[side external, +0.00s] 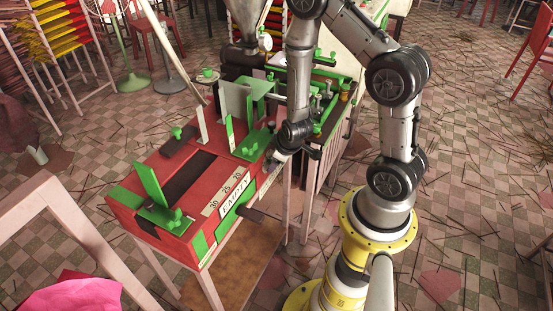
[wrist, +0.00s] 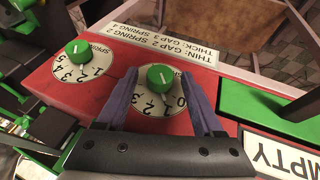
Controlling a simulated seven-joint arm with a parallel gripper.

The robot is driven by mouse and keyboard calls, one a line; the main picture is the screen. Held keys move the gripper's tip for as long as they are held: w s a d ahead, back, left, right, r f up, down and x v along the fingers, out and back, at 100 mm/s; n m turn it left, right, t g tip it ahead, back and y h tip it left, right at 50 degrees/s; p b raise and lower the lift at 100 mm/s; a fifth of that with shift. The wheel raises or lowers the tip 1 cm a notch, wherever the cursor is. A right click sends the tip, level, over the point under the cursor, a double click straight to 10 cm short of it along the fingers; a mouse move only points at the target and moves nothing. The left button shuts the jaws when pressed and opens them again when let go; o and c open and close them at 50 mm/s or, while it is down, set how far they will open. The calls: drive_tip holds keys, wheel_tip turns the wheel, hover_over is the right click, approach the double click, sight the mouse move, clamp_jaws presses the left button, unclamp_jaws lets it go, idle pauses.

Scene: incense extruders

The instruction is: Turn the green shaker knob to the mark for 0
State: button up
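A round green knob (wrist: 160,77) with a short white line sits on a white dial (wrist: 150,103) on the red panel. The line runs roughly up and down in the wrist view. The digit 0 is at the dial's right, with 1, 2 and 3 curving below and left. Its name label is not readable, so I cannot confirm it is the shaker knob. My gripper (wrist: 159,73) is open, one finger on each side of this knob, with gaps visible. In the side view my gripper (side external: 279,158) is at the red machine's right end; the knob is hidden there.
A second green knob (wrist: 78,47), on a dial marked for spring, sits to the left. A printed THIN/THICK sign (wrist: 165,42) lies beyond. An EMPTY label (wrist: 285,157) and green block (wrist: 262,108) are at right. Green fittings (side external: 256,143) stand on the red machine (side external: 205,165).

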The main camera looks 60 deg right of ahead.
clamp_jaws()
drive_tip(key=shift+a+h, duration=0.1)
drive_tip(key=shift+h, duration=0.3)
drive_tip(key=shift+a+f+n+h, duration=0.15)
drive_tip(key=shift+n+h, duration=0.25)
drive_tip(key=shift+h, duration=0.8)
drive_tip(key=shift+a+f+n+t+h, duration=0.1)
drive_tip(key=shift+n+t+h, duration=0.05)
drive_tip(key=shift+h, duration=0.65)
drive_tip(key=shift+a+n+t+h, duration=0.1)
drive_tip(key=shift+n+t+h, duration=0.05)
drive_tip(key=shift+h, duration=0.65)
drive_tip(key=shift+o, duration=0.7)
unclamp_jaws()
